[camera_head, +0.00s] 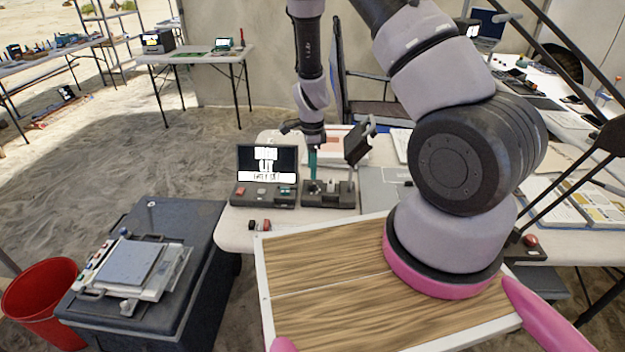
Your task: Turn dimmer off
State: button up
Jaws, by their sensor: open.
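A small dark case (265,193) with a lit screen (266,163) in its raised lid stands on the white table; red and grey controls show on its base. Just right of it is a second dark device (328,198) with light parts on top and a raised dark piece (360,143) at its right. I cannot tell which control is the dimmer. My gripper (312,148) points down above the second device and is open. A teal upright piece (312,165) shows just below it; whether they touch is unclear. The gripper partly hides the device's rear.
My wooden-topped deck (330,285) fills the near middle. A dark chest (190,255) with a white instrument (130,265) on it stands at left, beside a red bin (45,300). Papers and a red button (530,241) lie at right.

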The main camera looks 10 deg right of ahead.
aim_at(312, 183)
notch_tip(312, 183, down, 5)
jog(key=shift+f, duration=0.15)
grip_shut()
